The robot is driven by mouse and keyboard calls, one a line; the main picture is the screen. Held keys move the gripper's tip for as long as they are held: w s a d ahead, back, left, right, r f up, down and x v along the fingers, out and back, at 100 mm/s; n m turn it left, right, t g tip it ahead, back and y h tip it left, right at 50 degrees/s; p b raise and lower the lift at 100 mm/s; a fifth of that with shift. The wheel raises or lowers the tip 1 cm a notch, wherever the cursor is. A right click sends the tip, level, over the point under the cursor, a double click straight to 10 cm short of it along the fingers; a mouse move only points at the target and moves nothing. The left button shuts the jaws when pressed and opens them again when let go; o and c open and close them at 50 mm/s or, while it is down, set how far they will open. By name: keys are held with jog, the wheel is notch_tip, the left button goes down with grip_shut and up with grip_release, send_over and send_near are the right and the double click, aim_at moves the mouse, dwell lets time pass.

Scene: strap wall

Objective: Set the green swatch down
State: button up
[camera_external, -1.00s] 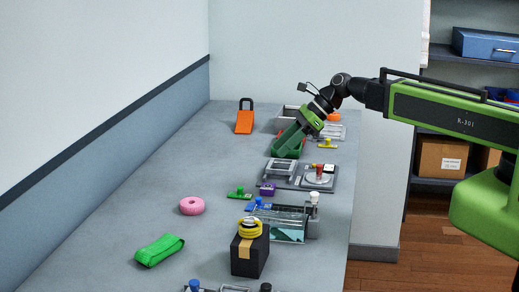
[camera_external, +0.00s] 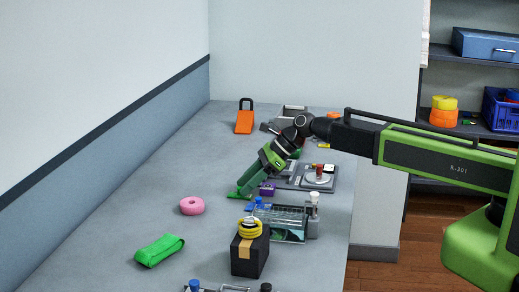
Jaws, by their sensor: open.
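The green swatch (camera_external: 233,195), a small flat green piece, lies on the grey bench left of the purple block. My gripper (camera_external: 244,189) points down and left with its fingertips right at the swatch. It is open. The fingers cover much of the swatch, and I cannot tell whether they touch it.
A pink ring (camera_external: 192,206) and a folded green strap (camera_external: 160,250) lie to the left. A purple block (camera_external: 267,189), a clear tank (camera_external: 287,223) and a black box (camera_external: 250,256) with a yellow roll stand close on the right. Bench to the left is mostly clear.

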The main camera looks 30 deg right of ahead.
jog(key=shift+x, duration=0.75)
jog(key=shift+r, duration=0.15)
jog(key=shift+d, duration=0.1)
grip_shut()
jog(key=shift+r, duration=0.1)
jog(key=shift+r+p, duration=0.3)
jog(key=shift+p, duration=0.15)
jog(key=r+p, duration=0.2)
jog(key=d+r+p, duration=0.1)
jog(key=r+p, duration=0.1)
jog(key=shift+s+r+p, duration=0.1)
jog(key=shift+r+p, duration=0.15)
jog(key=shift+p, duration=0.05)
jog(key=d+r+p, duration=0.5)
jog(key=d, duration=0.5)
jog(key=shift+s+d+r+p, duration=0.15)
jog(key=shift+d+r+p, duration=0.15)
jog(key=shift+d, duration=0.05)
